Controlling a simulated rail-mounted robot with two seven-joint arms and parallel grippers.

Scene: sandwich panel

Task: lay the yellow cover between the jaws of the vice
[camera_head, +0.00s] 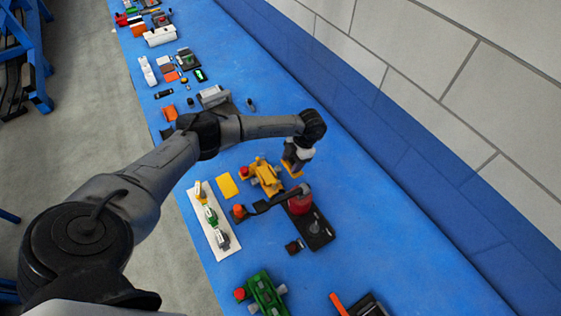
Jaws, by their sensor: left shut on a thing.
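My left gripper (293,163) reaches in from the left and points down over the blue table. It is shut on a small, flat orange-yellow piece, seemingly the yellow cover (291,170), held at its fingertips. A yellow vice-like tool (266,176) with a red knob stands just left of the held piece. A green vice-like tool (265,294) with a red knob stands at the bottom; I cannot tell which is the task's vice. The gap between the jaws is too small to make out in either. My right gripper is not in view.
A flat yellow plate (227,187) lies left of the yellow tool. A white board (212,220) carries several small parts. A red and black press-like device (300,203) stands close below the gripper. The blue table (370,215) is bare toward the wall.

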